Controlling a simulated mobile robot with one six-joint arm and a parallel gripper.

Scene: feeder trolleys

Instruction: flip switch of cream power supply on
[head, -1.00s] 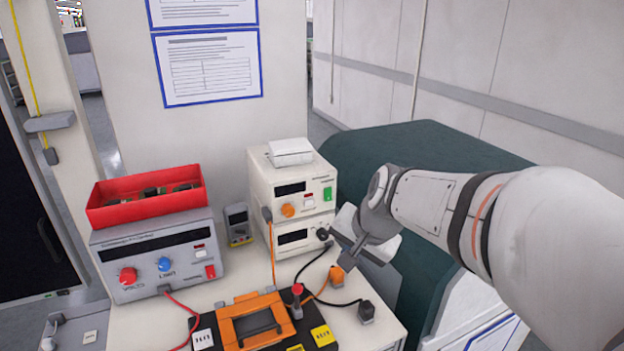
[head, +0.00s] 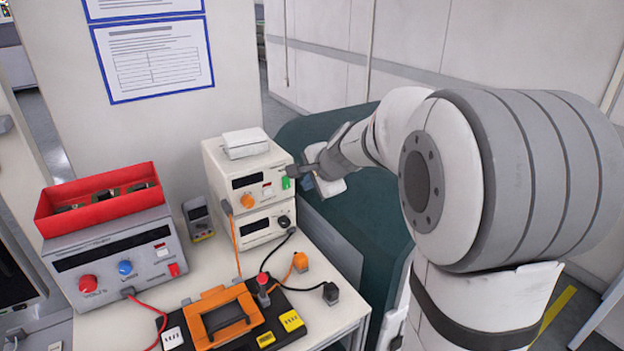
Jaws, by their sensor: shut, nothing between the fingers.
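The cream power supply (head: 216,168) stands at the back of the bench, with a dark display and an orange knob (head: 247,201) on its front. A green switch (head: 286,183) is at the right end of its front panel, with a small red-and-white part left of it. My gripper (head: 291,171) is shut and empty, with its tips at the upper right of the panel, close to the green switch. It partly covers the area just above the switch. I cannot tell whether the tips touch it, nor clearly which way the switch is set.
A second cream unit (head: 262,226) sits under the power supply. A grey power supply (head: 95,262) with a red bin (head: 60,222) is at left. A multimeter (head: 198,218), cables and an orange-framed fixture (head: 200,322) are on the bench. A dark green trolley (head: 385,215) stands at right.

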